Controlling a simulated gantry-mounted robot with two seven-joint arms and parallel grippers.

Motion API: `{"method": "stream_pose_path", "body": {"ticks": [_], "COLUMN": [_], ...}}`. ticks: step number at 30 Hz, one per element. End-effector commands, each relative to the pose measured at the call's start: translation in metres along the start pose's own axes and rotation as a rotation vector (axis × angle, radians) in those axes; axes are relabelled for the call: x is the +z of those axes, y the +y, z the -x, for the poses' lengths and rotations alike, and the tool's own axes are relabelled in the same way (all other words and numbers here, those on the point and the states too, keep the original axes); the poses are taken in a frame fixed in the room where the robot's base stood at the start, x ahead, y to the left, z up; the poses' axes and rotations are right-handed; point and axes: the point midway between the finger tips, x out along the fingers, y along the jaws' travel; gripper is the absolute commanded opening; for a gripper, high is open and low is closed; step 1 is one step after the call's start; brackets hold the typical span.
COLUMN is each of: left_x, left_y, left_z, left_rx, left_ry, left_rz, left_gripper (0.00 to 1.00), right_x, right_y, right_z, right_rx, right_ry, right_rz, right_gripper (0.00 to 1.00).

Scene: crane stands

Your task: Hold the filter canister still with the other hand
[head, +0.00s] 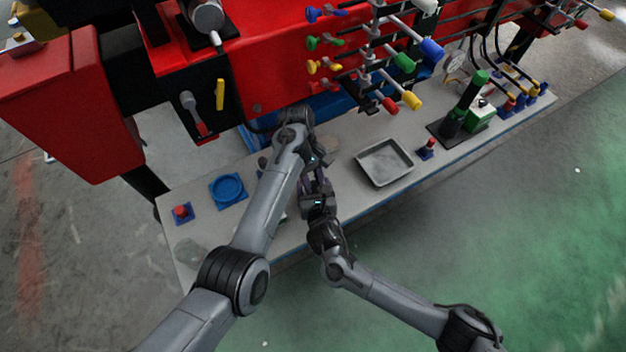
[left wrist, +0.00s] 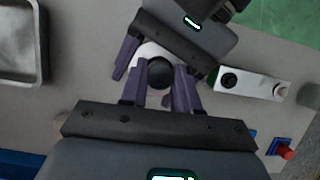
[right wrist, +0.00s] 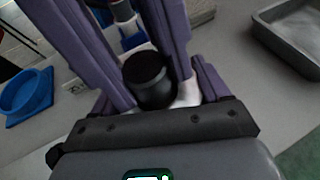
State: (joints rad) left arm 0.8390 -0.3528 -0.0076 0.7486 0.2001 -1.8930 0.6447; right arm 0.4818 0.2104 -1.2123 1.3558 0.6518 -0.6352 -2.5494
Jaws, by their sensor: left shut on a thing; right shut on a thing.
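The filter canister, white with a black round top, stands between my two grippers; it shows in the left wrist view (left wrist: 160,72) and in the right wrist view (right wrist: 150,80). In the head view my grippers and arms hide most of it. My left gripper (left wrist: 160,100) is shut on the canister, its purple fingers on either side. My right gripper (right wrist: 155,60) comes from the opposite side and is shut on it too, fingers flanking the black top. Which part each finger pair touches is partly hidden. In the head view the two grippers almost meet over the bench (head: 345,195).
A grey metal tray (head: 385,162) lies to the right on the bench. A blue round dish (head: 228,188) and a red-topped blue block (head: 182,212) are at left. A silver piece with a dark hole (left wrist: 250,84) lies close by. The red machine with coloured levers (head: 405,62) rises behind.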

Motion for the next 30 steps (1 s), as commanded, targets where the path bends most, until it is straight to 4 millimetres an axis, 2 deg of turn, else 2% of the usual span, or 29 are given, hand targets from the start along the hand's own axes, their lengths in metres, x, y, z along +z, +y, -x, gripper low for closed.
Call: {"method": "stream_pose_path", "body": {"ticks": [1, 6, 7, 24, 30], "left_x": [0.0002, 0.0002, 0.0001, 0.0001, 0.0001], "left_y": [0.0000, 0.0001, 0.0000, -0.0010, -0.0008], "left_z": [0.0013, 0.0012, 0.0011, -0.0007, 0.0043], "left_rx": [0.000, 0.000, 0.000, -0.003, -0.002], "left_ry": [0.001, 0.000, 0.000, -0.003, -0.003], "left_rz": [0.001, 0.001, 0.001, 0.002, 0.002], "left_gripper": [0.32, 0.58, 0.60, 0.60, 0.60], "right_x": [-0.0004, -0.0004, -0.0004, -0.0001, 0.0000], "right_y": [-0.0001, -0.0004, -0.0004, -0.0034, -0.0040], "right_z": [0.0000, 0.0000, 0.0000, -0.0011, -0.0013], "right_rx": [0.000, -0.001, -0.001, -0.007, -0.008], "right_ry": [0.001, 0.001, 0.001, 0.000, 0.000], "right_rz": [0.002, 0.001, 0.001, 0.000, -0.001], "right_gripper": [0.27, 0.27, 0.27, 0.27, 0.27]}}
